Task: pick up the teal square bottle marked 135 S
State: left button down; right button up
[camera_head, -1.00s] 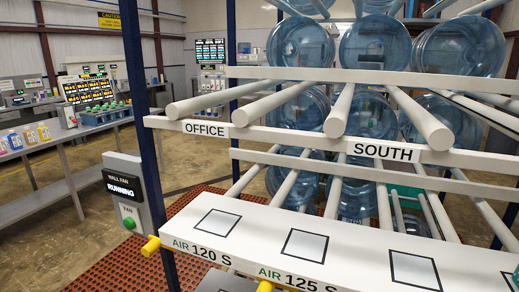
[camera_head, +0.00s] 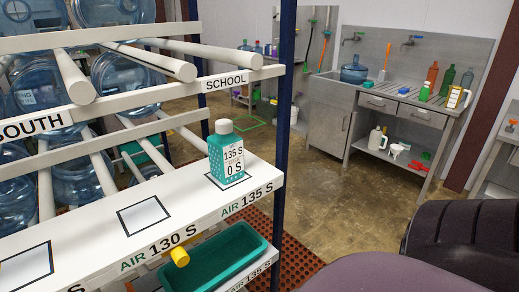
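The teal square bottle (camera_head: 226,157) stands upright on the white shelf (camera_head: 95,225), at the shelf's right end. It has a white cap and a white label reading "135 S" and "0 S". It stands on a marked square above the printed words "AIR 135 S". Neither of my grippers shows in the head view, and nothing touches the bottle.
A dark blue post (camera_head: 284,120) rises just right of the bottle. White rails with large blue jugs (camera_head: 125,85) fill the left. A teal bin (camera_head: 213,258) and a yellow knob (camera_head: 179,257) sit below the shelf. A sink counter (camera_head: 390,100) stands farther back, with open floor before it.

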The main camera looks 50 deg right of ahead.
aim_at(225, 148)
jog(key=z, duration=1.35)
